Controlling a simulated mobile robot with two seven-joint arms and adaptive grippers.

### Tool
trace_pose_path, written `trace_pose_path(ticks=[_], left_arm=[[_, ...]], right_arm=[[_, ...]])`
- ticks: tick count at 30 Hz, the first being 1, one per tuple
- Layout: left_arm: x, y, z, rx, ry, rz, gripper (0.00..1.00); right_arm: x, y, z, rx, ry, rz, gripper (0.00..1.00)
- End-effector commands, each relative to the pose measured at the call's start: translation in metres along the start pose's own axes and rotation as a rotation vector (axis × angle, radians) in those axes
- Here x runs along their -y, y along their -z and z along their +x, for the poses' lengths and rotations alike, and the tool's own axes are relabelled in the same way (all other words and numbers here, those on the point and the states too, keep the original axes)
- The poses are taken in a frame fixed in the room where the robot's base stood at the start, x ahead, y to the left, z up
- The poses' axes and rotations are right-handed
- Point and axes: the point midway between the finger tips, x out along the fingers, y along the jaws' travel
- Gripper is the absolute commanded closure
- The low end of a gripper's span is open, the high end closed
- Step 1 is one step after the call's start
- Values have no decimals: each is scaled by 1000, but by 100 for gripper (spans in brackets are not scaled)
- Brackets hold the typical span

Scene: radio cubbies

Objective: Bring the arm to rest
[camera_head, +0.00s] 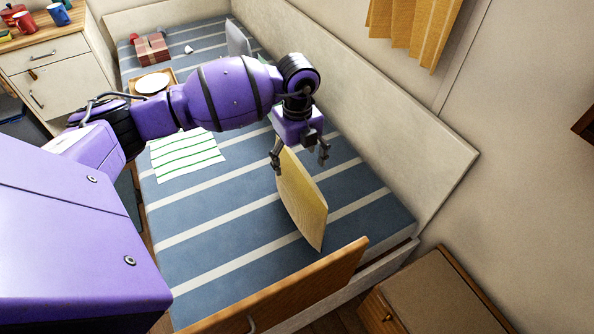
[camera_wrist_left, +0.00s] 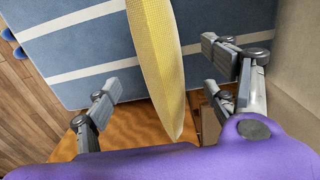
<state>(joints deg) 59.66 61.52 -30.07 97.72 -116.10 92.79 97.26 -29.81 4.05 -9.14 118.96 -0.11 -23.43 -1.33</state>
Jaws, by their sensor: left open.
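My left gripper (camera_head: 299,160) hangs over the bed at the end of my purple arm, with its fingers spread apart. In the left wrist view the open fingers (camera_wrist_left: 162,82) stand on either side of a yellow cushion (camera_wrist_left: 158,60), and nothing is clamped between them. In the head view the yellow cushion (camera_head: 303,205) stands tilted on edge on the striped bed, below the gripper. I cannot tell whether a finger touches it. My right gripper is not in view.
The blue striped bed (camera_head: 230,240) has a wooden footboard (camera_head: 290,290) and a pale back panel (camera_head: 400,130). A green-striped cloth (camera_head: 187,155), a tray with a white plate (camera_head: 153,83) and a red box (camera_head: 152,49) lie on it. A cabinet (camera_head: 440,300) stands front right.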

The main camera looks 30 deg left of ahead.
Motion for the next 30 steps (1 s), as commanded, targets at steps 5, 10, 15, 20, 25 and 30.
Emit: trace_pose_path(ticks=[5, 10, 15, 20, 25, 30], left_arm=[[0, 0, -17, 0, 1, 0, 23], [0, 0, -20, -1, 0, 0, 23], [0, 0, -20, -1, 0, 0, 23], [0, 0, -20, 0, 0, 0, 23], [1, 0, -28, 3, 6, 0, 23], [9, -5, -83, 23, 40, 0, 23]], right_arm=[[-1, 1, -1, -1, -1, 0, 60], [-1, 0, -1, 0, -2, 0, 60], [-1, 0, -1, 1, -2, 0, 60], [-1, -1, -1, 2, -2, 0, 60], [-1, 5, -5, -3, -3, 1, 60], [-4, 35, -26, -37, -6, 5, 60]])
